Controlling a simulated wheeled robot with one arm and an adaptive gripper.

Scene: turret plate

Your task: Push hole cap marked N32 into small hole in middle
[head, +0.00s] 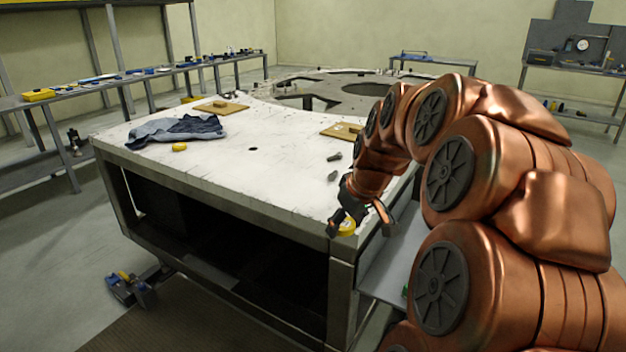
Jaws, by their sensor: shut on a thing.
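My gripper (358,225) is at the near right corner of the white plate (250,178), its fingers pointing down. It is shut on a yellow cap (346,228), low at the plate's edge. I cannot tell whether the cap touches the plate, and no marking on it is readable. A small dark hole (224,149) lies in the middle of the plate, open, to the left of and beyond my gripper. A second yellow cap (179,147) lies on the plate left of the hole, its marking also unreadable.
A crumpled blue-grey cloth (172,130) lies at the plate's left. Two dark bolt-like parts (333,167) lie right of the hole. Wooden boards (220,107) sit farther back, before a large round opening (372,89). The plate between gripper and hole looks mostly clear.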

